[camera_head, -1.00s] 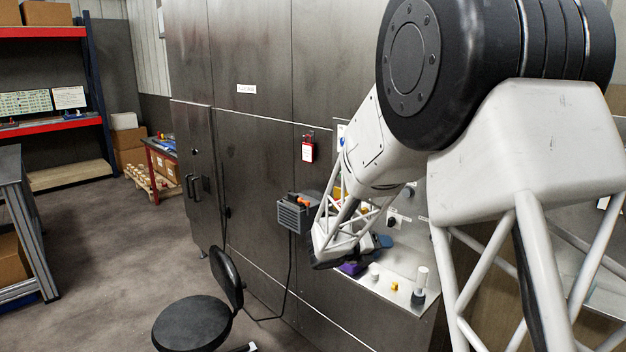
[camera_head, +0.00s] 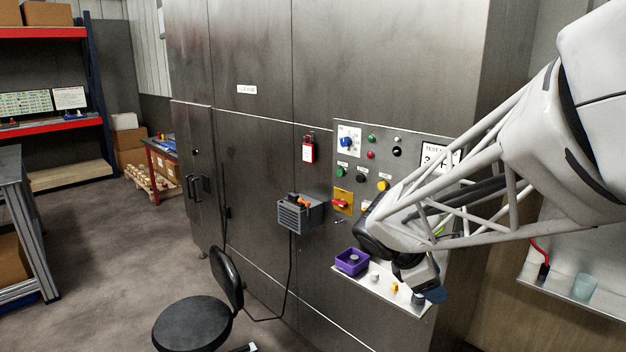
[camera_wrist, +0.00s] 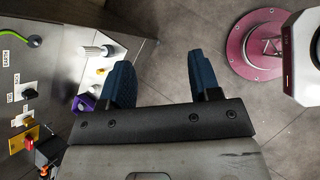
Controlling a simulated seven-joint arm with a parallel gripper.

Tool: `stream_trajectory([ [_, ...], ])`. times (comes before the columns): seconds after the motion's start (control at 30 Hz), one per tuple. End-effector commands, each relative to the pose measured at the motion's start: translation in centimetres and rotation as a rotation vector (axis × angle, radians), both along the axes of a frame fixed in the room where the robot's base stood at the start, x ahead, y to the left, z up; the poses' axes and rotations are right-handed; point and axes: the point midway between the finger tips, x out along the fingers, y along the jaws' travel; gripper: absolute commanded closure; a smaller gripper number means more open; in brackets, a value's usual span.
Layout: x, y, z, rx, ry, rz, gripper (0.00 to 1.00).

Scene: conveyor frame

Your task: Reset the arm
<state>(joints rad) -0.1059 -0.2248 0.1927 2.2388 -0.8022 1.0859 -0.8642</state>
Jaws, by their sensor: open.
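My gripper shows in the wrist view (camera_wrist: 165,82) with its two blue fingers well apart and nothing between them. In the head view my gripper (camera_head: 432,293) hangs over the right end of the small shelf below the control panel. From there its fingers are partly hidden by my wrist. My arm reaches in from the right and covers the lower right part of the panel (camera_head: 357,165).
The shelf (camera_head: 378,288) bears a purple bin (camera_head: 352,261) and a few small white and yellow parts. A grey box (camera_head: 298,213) juts from the cabinet. A black stool (camera_head: 193,322) stands in front. The floor at left is open.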

Motion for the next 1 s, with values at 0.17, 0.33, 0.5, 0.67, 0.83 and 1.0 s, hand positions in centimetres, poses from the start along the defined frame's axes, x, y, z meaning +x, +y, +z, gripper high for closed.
stream_trajectory([
  [0.17, -4.4, 0.3, 0.7, 0.137, -0.138, -0.206, 0.43],
  [0.33, -8.1, 1.0, 1.1, 0.265, -0.258, -0.411, 0.43],
  [0.5, -11.7, 1.9, 1.3, 0.392, -0.368, -0.621, 0.43],
  [0.67, -14.8, 2.9, 1.5, 0.512, -0.460, -0.826, 0.43],
  [0.83, -17.8, 4.0, 1.5, 0.633, -0.540, -1.039, 0.43],
  [1.0, -19.9, 5.0, 1.5, 0.724, -0.590, -1.207, 0.43],
])
